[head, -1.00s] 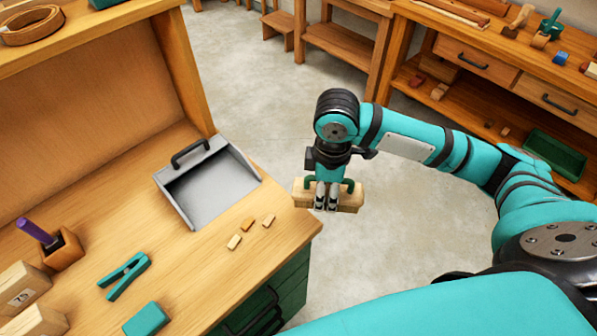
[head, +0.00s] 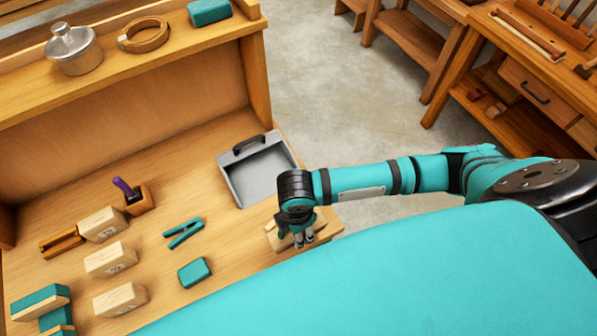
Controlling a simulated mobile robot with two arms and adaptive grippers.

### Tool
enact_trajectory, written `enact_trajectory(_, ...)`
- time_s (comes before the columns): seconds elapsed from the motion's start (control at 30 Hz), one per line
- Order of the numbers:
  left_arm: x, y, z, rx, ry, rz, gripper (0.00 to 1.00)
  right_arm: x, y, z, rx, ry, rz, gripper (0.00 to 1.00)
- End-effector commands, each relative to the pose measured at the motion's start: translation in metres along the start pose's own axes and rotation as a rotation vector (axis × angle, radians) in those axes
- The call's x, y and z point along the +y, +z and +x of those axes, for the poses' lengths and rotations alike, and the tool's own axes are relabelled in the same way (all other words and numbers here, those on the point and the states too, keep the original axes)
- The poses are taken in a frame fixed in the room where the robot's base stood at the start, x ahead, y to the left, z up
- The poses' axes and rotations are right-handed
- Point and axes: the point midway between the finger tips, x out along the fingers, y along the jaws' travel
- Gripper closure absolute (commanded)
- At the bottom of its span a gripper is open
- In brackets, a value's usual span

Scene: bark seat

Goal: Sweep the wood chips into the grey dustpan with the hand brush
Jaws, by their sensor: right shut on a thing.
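The grey dustpan (head: 262,177) lies on the workbench near its right end, its black handle toward the back. My right gripper (head: 304,241) is shut on the hand brush (head: 328,226), a pale wooden block; the gripper and wrist cover most of it. The brush is at the bench's right front corner, just in front of the dustpan. Whether it touches the bench top, I cannot tell. The wood chips are not visible; the arm and brush cover that area. My left gripper is not in view.
A teal clamp (head: 184,233), a teal block (head: 195,272) and several pale wooden blocks (head: 111,259) lie left of the brush. A purple-handled tool (head: 122,187) stands in a wooden holder (head: 139,201). A raised shelf (head: 190,47) runs behind the dustpan.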

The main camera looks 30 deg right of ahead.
Motion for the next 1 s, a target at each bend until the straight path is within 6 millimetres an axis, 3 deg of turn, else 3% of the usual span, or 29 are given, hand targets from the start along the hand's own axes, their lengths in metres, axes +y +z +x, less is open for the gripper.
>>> enact_trajectory(0.17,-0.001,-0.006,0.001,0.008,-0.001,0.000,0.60,0.002,0.001,0.018,-0.002,-0.001,0.001,0.90)
enact_trajectory(0.43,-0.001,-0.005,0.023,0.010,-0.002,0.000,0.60,0.009,0.000,0.050,0.000,0.002,0.001,0.90)
enact_trajectory(1.0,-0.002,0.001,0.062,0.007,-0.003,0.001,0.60,0.074,0.000,0.048,0.000,0.004,0.002,0.90)
